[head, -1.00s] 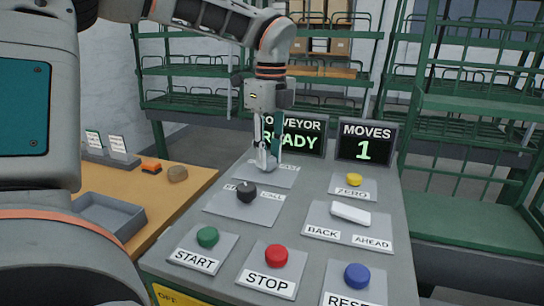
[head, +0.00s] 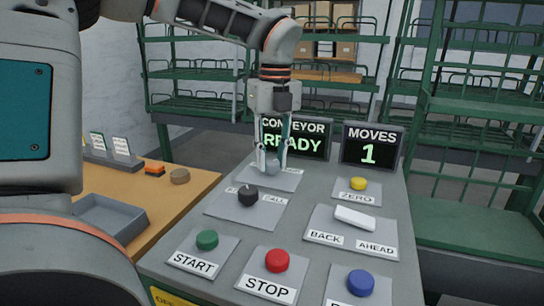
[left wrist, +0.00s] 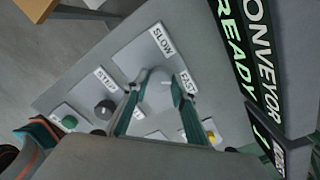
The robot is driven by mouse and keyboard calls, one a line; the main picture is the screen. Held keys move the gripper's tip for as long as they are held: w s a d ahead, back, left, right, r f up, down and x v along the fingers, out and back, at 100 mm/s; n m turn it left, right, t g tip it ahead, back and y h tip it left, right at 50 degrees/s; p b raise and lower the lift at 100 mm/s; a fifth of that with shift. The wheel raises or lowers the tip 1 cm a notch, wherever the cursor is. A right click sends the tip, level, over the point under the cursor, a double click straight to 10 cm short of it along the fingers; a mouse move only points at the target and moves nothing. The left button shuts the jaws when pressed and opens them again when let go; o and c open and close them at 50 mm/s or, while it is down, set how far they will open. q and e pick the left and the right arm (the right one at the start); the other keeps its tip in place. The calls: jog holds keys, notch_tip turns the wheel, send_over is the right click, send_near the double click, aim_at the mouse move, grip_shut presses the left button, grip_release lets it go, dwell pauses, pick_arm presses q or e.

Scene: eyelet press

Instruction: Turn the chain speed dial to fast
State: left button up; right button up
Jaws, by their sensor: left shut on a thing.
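The chain speed dial (head: 273,168) is a grey knob on a light plate at the back left of the sloping grey console. In the left wrist view, the dial (left wrist: 158,94) sits between my fingers, with a SLOW label (left wrist: 162,40) and a FAST label (left wrist: 187,82) on its plate. My left gripper (head: 273,162) points down and is shut on the dial, one finger on each side. The fingers partly cover the dial, and I cannot tell exactly where its pointer stands. My right gripper is not in view.
A black knob (head: 248,196) is in front of the dial. START (head: 207,240), STOP (head: 277,261) and blue (head: 360,283) buttons line the front. A white rocker (head: 355,218) is to the right. The CONVEYOR screen (head: 305,140) reads READY, close behind the gripper.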

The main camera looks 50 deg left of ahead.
aim_at(274, 161)
pick_arm(q)
jog(key=o, duration=1.1)
jog(key=r, duration=1.2)
jog(key=shift+w, duration=0.25)
